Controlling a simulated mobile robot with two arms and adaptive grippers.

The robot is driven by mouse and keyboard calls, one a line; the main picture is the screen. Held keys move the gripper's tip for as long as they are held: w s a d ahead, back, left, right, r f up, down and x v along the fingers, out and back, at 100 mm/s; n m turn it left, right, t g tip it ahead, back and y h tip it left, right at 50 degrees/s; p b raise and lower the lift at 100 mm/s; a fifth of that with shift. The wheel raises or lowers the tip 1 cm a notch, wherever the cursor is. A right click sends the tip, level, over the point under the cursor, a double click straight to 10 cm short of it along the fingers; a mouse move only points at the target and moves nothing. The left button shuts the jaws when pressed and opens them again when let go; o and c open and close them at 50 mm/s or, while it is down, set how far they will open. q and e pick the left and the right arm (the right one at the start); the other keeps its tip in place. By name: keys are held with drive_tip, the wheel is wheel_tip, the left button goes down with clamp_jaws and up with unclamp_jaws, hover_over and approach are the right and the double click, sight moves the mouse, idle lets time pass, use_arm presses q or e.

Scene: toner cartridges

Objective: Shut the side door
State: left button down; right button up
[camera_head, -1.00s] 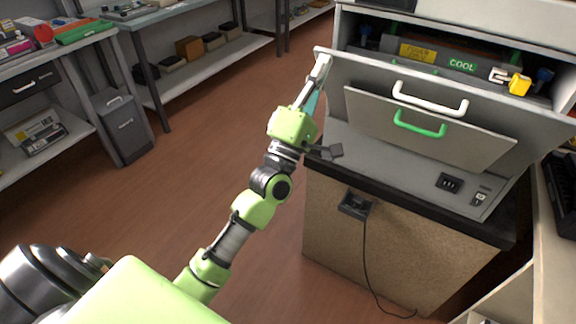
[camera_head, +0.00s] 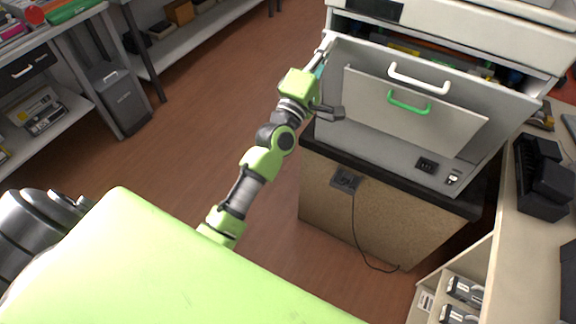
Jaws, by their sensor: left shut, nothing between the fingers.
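The side door (camera_head: 465,83) is a grey panel on the front of the printer (camera_head: 470,22). It leans outward from the body, with a narrow dark gap along its top edge. It carries a white handle (camera_head: 419,79), and a smaller inner panel (camera_head: 420,115) with a green handle (camera_head: 408,102) sits below it. My left gripper (camera_head: 327,42) is shut and empty at the door's upper left corner. It appears to touch the edge there, but exact contact is hard to tell. My right gripper is not in view.
The printer stands on a dark-topped speckled cabinet (camera_head: 350,215) with a cable hanging down its front. A beige counter (camera_head: 540,240) with black items is at right. Shelving and a grey bin (camera_head: 118,98) are at left. Open brown floor lies between.

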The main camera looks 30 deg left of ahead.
use_arm(q)
drive_tip(key=shift+w+d+r+g+p, duration=0.1)
drive_tip(key=shift+w+r+g+p, duration=0.15)
drive_tip(key=shift+w+p, duration=0.45)
drive_tip(key=shift+w+a+r+g+p, duration=0.1)
drive_tip(key=shift+w+r+g+p, duration=0.1)
drive_tip(key=shift+w+p, duration=0.45)
drive_tip(key=shift+w+d+r+g+p, duration=0.15)
drive_tip(key=shift+w+g+p, duration=0.2)
drive_tip(key=shift+p, duration=0.6)
drive_tip(key=shift+w, duration=0.1)
drive_tip(key=shift+f, duration=0.2)
